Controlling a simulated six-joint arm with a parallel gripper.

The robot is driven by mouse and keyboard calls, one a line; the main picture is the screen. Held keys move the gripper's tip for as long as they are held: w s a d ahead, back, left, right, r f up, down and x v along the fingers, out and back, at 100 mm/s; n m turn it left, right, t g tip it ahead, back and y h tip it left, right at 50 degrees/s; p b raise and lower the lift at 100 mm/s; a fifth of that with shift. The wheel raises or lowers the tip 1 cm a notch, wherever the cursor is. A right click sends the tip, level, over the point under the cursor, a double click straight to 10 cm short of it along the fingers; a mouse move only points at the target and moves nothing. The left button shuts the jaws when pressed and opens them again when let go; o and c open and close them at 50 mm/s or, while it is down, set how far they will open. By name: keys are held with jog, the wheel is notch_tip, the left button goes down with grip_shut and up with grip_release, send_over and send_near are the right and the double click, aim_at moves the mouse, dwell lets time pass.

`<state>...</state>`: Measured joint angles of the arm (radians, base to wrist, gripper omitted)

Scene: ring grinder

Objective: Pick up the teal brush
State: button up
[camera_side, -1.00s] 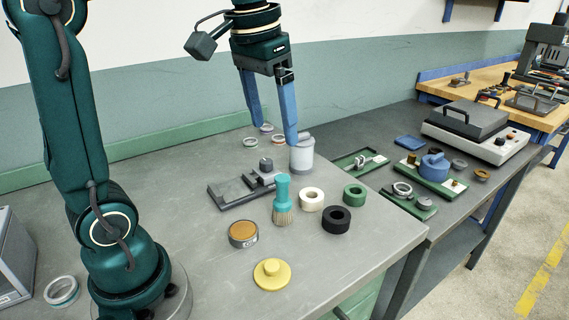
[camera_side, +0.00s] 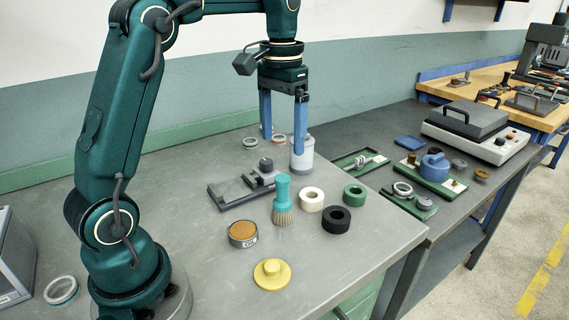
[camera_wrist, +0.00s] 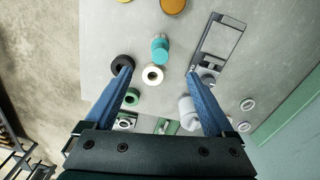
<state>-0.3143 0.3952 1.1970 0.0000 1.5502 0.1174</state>
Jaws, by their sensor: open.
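The teal brush (camera_side: 283,196) stands upright on the grey table, teal handle up and pale bristles down. It also shows in the wrist view (camera_wrist: 160,46), beyond the fingertips and roughly midway between them. My gripper (camera_side: 284,153) is open and empty, with its blue fingers pointing down. In the side view it is above and behind the brush, near the white-grey jar. The gripper fingers also show in the wrist view (camera_wrist: 161,70).
Close to the brush are a white ring (camera_side: 312,199), a black ring (camera_side: 336,220), a green ring (camera_side: 355,195), an orange-topped tin (camera_side: 243,234) and a dark grey fixture (camera_side: 236,190). A yellow knobbed disc (camera_side: 272,274) lies in front. The jar (camera_side: 302,160) stands behind.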

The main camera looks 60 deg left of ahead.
aim_at(282, 205)
notch_tip(282, 205, down, 17)
jog(key=shift+f, duration=0.15)
dwell(0.4)
grip_shut()
